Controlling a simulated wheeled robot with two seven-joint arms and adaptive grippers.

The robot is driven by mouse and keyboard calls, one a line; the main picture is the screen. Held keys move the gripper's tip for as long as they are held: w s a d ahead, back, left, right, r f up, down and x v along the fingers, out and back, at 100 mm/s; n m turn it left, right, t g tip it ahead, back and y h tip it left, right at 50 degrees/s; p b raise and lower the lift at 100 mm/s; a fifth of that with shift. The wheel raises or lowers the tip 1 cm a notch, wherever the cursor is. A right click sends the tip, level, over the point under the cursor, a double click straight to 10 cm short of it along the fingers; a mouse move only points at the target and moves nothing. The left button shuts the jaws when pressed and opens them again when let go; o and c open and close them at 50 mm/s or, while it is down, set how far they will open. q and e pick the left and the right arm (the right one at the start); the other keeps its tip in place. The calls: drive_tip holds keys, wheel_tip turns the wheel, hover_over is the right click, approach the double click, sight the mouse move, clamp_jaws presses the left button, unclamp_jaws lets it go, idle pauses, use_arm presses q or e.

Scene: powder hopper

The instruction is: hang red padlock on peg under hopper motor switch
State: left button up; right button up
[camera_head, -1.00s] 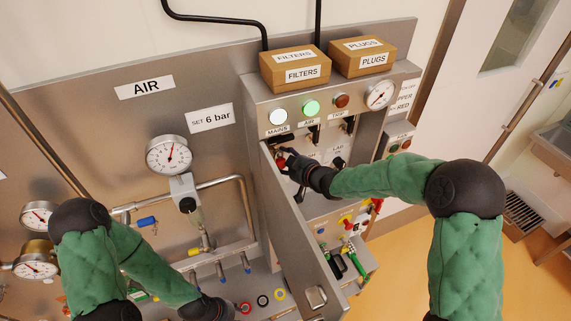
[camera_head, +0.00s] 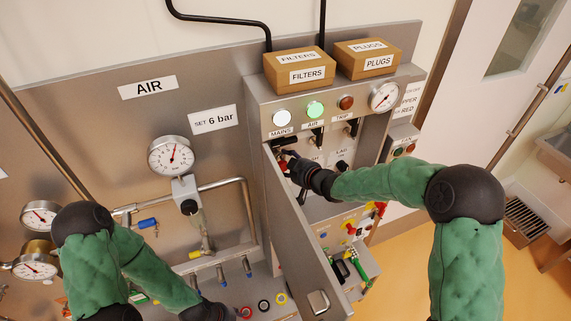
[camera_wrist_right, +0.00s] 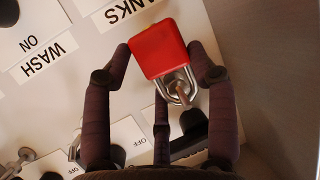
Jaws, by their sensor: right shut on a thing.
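The red padlock (camera_wrist_right: 158,48) is between the fingers of my right gripper (camera_wrist_right: 165,62) in the right wrist view, with its metal shackle towards the wrist. A brownish peg-like tip (camera_wrist_right: 182,94) shows inside the shackle's outline; I cannot tell whether the shackle is around it or only in front. In the head view my right gripper (camera_head: 287,163) is at the switch panel behind the open door, and a little red of the padlock (camera_head: 282,164) shows beside it. The hopper motor switch cannot be made out. My left gripper (camera_head: 215,312) is at the bottom edge, its fingers mostly hidden.
The open cabinet door (camera_head: 305,235) stands close to the left of my right forearm. Switches under the MAINS, AIR and TRIP labels (camera_head: 312,127) are above the gripper. FILTERS (camera_head: 299,72) and PLUGS (camera_head: 366,60) boxes sit on top. A WASH label (camera_wrist_right: 43,63) is near the padlock.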

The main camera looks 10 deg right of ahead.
drive_tip(key=o, duration=1.3)
drive_tip(key=shift+c, duration=0.2)
drive_tip(key=v, duration=1.2)
